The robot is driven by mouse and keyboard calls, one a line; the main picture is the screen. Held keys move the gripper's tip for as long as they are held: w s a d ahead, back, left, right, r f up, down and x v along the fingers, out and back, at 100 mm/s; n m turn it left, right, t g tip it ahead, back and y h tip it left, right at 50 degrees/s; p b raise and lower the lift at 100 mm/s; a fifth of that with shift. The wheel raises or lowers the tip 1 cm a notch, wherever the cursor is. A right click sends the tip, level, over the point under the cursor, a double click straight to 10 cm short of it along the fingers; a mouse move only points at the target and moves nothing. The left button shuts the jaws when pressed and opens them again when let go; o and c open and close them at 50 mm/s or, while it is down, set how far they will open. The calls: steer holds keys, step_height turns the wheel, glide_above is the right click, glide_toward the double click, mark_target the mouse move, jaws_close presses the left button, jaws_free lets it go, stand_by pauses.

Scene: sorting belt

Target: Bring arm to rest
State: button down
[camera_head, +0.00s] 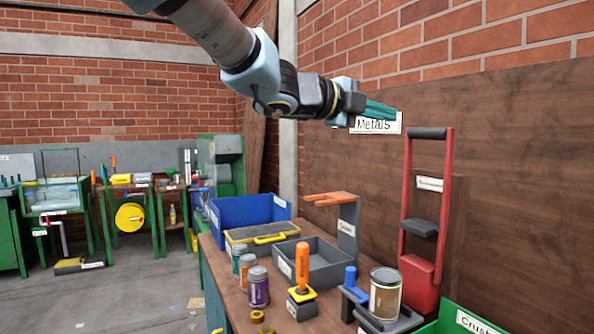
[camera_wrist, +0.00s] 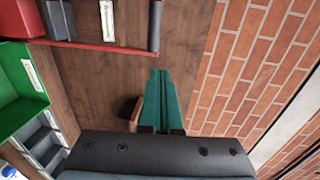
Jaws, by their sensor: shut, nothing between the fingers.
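My arm reaches in from the top of the head view, above the workbench. My gripper (camera_head: 380,110) has green fingers that point right, in front of the "Metals" sign (camera_head: 391,123) on the wooden panel. In the wrist view my gripper (camera_wrist: 159,75) shows its two green fingers lying together, shut and empty. It is well above the bench items and appears clear of them. Whether the fingertips touch the panel cannot be told.
The bench (camera_head: 237,310) below holds a blue bin (camera_head: 245,210), a grey tray (camera_head: 325,265), several cans and an orange-handled tool (camera_head: 302,270). A tall red-framed device (camera_head: 447,200) stands to the right. A green bin (camera_wrist: 20,90) shows in the wrist view. Open floor (camera_head: 120,300) lies left.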

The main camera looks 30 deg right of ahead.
steer(key=w+a+f+n+t+y, duration=0.2)
steer(key=w+a+f+n+t, duration=0.3)
steer(key=w, duration=0.4)
steer(key=w+a+f+n+t+y, duration=0.2)
steer(key=w+a+f+n+t, duration=0.1)
steer(key=w+a+f+n, duration=0.4)
steer(key=w+a+f+n+t+y, duration=0.1)
steer(key=w+a+f+n+y, duration=0.35)
steer(key=a, duration=0.45)
steer(key=w+a+f+n+t+y, duration=0.1)
steer(key=w+a+f+n+y, duration=0.35)
steer(key=a, duration=0.45)
steer(key=s+a+f+n+g+y, duration=0.1)
steer(key=s+a+f+n+g, duration=0.2)
steer(key=s+a+f+n, duration=0.4)
steer(key=s+a+f+n+g+y, duration=0.2)
steer(key=s+a+f+n+g, duration=0.2)
steer(key=a, duration=1.1)
steer(key=s+f+n, duration=0.3)
steer(key=s+f, duration=0.1)
steer(key=f, duration=0.2)
steer(key=shift+s+n+g, duration=0.2)
steer(key=shift+n+g, duration=0.1)
steer(key=shift+d, duration=0.1)
